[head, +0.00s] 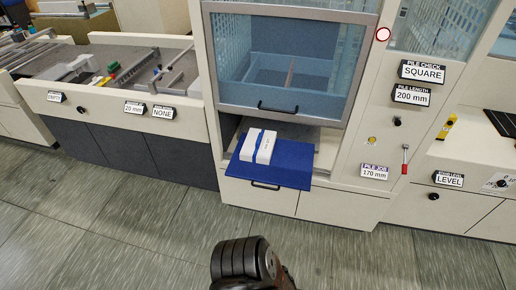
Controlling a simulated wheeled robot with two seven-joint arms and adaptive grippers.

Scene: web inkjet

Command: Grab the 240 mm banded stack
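Two white, narrow blocks lie side by side on a blue board that sticks out below the glazed hatch of the machine: a left white block (251,144) and a right white block (266,147). They look like paper stacks. A thin dark gap runs between them. I cannot make out bands or a 240 mm marking, so I cannot tell whether either is the banded stack. The blue board (290,165) is bare on its right side. A dark part of my own arm shows at the bottom centre, apart from the board. Neither gripper is in view.
The hatch (285,60) has a dark handle (277,107) and hangs above the board. Right panel signs read SQUARE (423,72), 200 mm (411,96) and 170 mm (374,172). A red-handled lever (405,160) is there. A low conveyor unit (150,75) stands left. The front floor is clear.

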